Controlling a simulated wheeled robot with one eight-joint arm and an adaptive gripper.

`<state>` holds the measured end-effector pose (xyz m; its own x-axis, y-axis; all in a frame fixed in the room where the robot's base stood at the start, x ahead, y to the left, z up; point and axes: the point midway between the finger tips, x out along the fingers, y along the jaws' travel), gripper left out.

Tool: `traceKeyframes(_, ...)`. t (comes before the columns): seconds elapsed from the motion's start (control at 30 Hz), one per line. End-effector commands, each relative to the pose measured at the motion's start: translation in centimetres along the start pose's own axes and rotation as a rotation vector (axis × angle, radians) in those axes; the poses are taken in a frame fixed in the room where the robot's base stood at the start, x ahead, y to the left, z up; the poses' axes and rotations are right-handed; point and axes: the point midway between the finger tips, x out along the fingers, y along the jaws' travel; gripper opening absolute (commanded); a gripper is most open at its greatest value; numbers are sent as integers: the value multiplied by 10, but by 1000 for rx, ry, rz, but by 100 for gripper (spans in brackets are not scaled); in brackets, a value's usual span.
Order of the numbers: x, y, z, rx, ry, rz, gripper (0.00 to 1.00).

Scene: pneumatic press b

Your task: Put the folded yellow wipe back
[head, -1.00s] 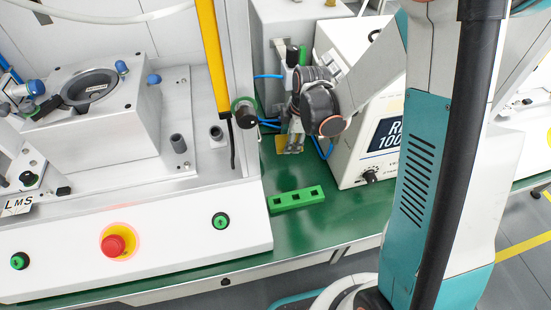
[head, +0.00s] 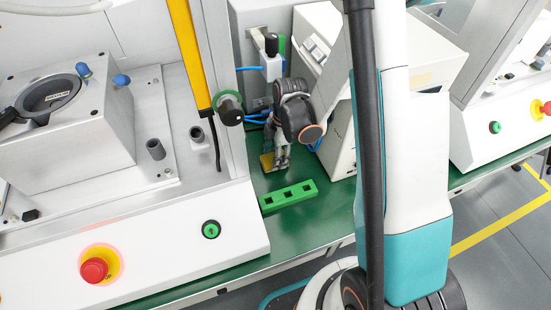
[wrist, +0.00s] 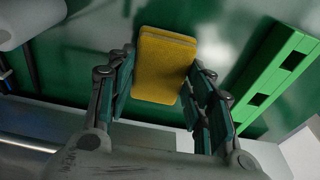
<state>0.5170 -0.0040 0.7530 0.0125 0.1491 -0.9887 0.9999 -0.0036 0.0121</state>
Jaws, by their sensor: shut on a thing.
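The folded yellow wipe (wrist: 165,65) is a small flat square pad between my gripper's fingers (wrist: 161,80) in the wrist view. My gripper is shut on it, with a dark finger on each side. In the head view the wipe (head: 266,162) shows partly, at the tip of my gripper (head: 276,164), low over the green bench top behind the green block. I cannot tell whether it touches the bench. Part of it is hidden by the fingers in the head view.
A green block with square holes (head: 288,196) lies just in front of my gripper; it shows at right in the wrist view (wrist: 275,75). The white press base (head: 150,255) is at left. A grey box (head: 250,90) and a white instrument (head: 345,135) stand close behind and right.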

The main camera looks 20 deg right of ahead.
Motion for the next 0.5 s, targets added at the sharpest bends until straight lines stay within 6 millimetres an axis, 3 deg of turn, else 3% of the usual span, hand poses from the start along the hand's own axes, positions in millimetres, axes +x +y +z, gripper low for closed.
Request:
traceKeyframes(0.07,9,0,1,0,0,0,12)
traceKeyframes(0.37,9,0,1,0,0,0,12)
traceKeyframes(0.4,9,0,1,0,0,0,56)
traceKeyframes(0.47,8,0,1,0,0,0,68)
traceKeyframes(0.5,8,0,1,0,0,0,68)
